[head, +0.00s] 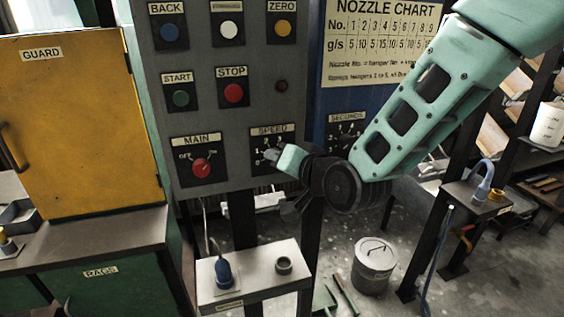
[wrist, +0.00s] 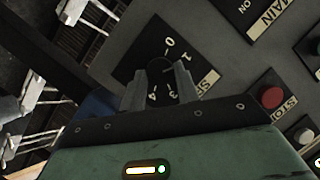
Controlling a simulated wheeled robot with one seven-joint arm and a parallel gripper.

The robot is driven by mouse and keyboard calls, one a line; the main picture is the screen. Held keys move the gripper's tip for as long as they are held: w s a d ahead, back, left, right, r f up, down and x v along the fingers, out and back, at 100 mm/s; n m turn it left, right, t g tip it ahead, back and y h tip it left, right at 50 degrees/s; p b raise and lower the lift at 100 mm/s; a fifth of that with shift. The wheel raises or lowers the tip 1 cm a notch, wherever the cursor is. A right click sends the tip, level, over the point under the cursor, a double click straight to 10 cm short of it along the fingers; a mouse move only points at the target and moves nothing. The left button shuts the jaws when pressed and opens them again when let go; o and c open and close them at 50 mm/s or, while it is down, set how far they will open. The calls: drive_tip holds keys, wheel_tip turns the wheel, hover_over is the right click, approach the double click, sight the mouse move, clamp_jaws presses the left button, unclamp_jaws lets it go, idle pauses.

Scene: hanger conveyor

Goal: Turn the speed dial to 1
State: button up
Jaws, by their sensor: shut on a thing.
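The speed dial has a black plate (head: 258,138) labelled SPEED on the grey control panel (head: 215,126). My gripper (head: 273,155) is at this dial and covers much of it in the head view. In the wrist view, the dark knob (wrist: 160,76) sits between the two fingers of my gripper (wrist: 159,82), which are shut on it. The numbers 0, 1, 3 and 4 show around the knob; 2 is hidden by a finger. A small pale mark shows at the knob's top, near the 0 and 1 side; its exact setting is hard to tell.
The red MAIN switch (head: 201,168) is left of the dial, and the red STOP button (head: 233,93) and green START button (head: 181,98) are above. The SECONDS dial (head: 346,132) is to the right, close to my arm. A small table (head: 250,288) stands below.

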drive_tip(key=shift+n, duration=0.3)
idle(0.4)
drive_tip(key=o, duration=1)
drive_tip(key=shift+c, duration=0.2)
drive_tip(key=b+v, duration=1)
drive_tip(key=v, duration=0.7)
drive_tip(key=shift+s+r+b, duration=0.2)
drive_tip(key=shift+r+b, duration=0.1)
